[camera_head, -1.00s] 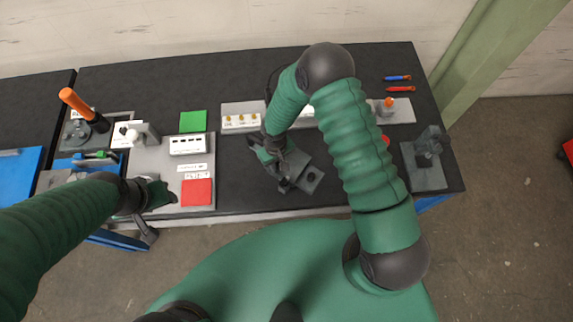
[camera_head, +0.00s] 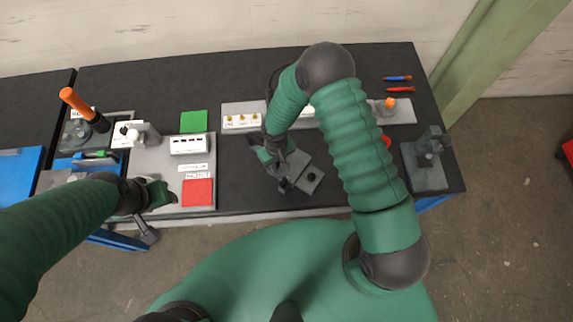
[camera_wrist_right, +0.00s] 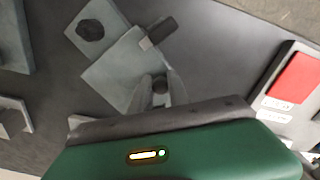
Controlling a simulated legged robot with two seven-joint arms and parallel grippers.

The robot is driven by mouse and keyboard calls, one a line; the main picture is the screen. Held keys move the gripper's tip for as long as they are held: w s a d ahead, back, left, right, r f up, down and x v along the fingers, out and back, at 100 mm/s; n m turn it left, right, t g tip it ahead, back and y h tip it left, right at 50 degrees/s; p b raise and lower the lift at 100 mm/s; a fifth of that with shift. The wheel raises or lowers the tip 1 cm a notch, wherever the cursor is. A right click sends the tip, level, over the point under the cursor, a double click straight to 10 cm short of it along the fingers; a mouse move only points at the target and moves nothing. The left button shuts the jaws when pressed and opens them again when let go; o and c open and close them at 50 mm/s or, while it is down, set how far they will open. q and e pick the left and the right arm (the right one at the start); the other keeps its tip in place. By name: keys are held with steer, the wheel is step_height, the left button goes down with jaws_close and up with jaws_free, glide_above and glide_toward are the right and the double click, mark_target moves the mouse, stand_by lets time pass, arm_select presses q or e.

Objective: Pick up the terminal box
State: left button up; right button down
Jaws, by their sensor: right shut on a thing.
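A grey part with flat plates and a dark round hole (camera_head: 312,179) is at the middle of the dark bench. I take it to be the terminal box, though no label shows on it. My right gripper (camera_head: 283,178) points down at it. In the right wrist view the fingers (camera_wrist_right: 160,88) are shut on a small dark round knob of the grey part (camera_wrist_right: 116,70). I cannot tell whether the part is clear of the bench. My left gripper (camera_head: 158,194) is over the front of the grey panel at left; its jaws are unclear.
The grey panel (camera_head: 150,165) carries a white slotted box (camera_head: 188,145) and a red square (camera_head: 197,192). A grey strip (camera_head: 240,108) with a white switch box lies behind. A grey fixture (camera_head: 427,160) stands at right. Bench between gripper and fixture is mostly bare.

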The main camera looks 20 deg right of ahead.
arm_select(q)
steer(key=shift+f, duration=0.1)
arm_select(e)
steer(key=shift+w+r, duration=0.1)
steer(key=shift+r+b, duration=0.7)
steer(key=shift+r, duration=0.4)
steer(key=s+a+r+b, duration=0.3)
steer(key=s+a+b, duration=0.4)
steer(key=s+a, duration=0.45)
steer(key=w+d+b, duration=0.2)
steer(key=w+d, duration=0.1)
steer(key=d, duration=0.3)
steer(key=w+d+m+b, duration=0.1)
steer(key=w+d+b, duration=0.2)
steer(key=d, duration=0.3)
steer(key=w+d+m+b, duration=0.1)
steer(key=w+d+b, duration=0.1)
steer(key=d, duration=0.4)
steer(key=shift+w+d+r, duration=0.1)
steer(key=shift+w+r, duration=0.15)
steer(key=shift+w, duration=0.55)
steer(key=shift+d+r, duration=0.15)
steer(key=shift+d, duration=0.15)
arm_select(q)
steer(key=s+x, duration=0.3)
steer(key=x, duration=1.2)
steer(key=shift+s+f, duration=0.25)
steer(key=shift+f, duration=0.15)
arm_select(e)
steer(key=shift+a, duration=0.1)
